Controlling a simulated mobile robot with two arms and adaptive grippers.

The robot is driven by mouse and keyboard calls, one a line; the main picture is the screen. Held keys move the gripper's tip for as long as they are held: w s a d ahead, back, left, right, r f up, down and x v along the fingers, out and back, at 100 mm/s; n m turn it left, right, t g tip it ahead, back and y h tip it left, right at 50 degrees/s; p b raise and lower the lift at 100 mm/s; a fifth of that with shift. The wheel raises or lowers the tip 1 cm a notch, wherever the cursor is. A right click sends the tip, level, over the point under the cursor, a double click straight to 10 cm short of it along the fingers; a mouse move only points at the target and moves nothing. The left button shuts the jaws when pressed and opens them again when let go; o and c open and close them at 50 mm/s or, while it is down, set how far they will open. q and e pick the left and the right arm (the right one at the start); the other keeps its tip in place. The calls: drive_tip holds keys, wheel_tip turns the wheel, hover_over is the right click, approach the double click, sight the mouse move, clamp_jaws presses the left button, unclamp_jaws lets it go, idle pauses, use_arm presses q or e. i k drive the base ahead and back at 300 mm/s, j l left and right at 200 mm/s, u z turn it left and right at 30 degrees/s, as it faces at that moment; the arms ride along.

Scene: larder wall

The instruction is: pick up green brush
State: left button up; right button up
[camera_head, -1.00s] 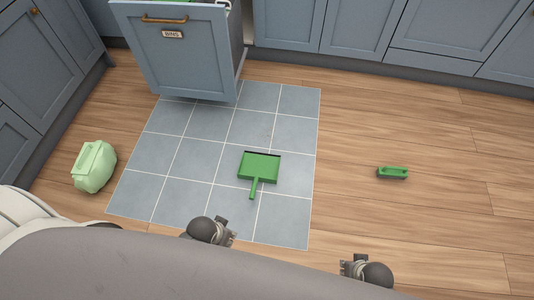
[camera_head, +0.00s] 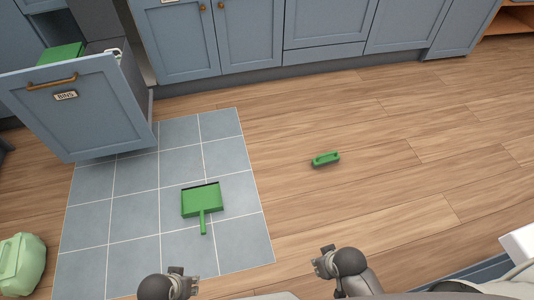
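The green brush (camera_head: 326,159) lies on the wooden floor, right of the tiled patch, with nothing touching it. My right gripper (camera_head: 322,262) is at the bottom of the view, below the brush in the picture and well apart from it. My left gripper (camera_head: 186,284) is at the bottom left, below the green dustpan (camera_head: 201,201), which lies on the tiles with its handle toward me. Both grippers look empty; their fingers are too small to tell whether they are open.
The pulled-out bin drawer (camera_head: 75,109) juts over the tiles at the left. A pale green container (camera_head: 21,265) stands at the lower left. Blue cabinets (camera_head: 325,27) line the back. A white object (camera_head: 521,243) is at the right edge. The floor around the brush is clear.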

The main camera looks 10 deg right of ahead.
sight(333, 158)
drive_tip(key=i+z, duration=0.3)
drive_tip(key=i, duration=0.6)
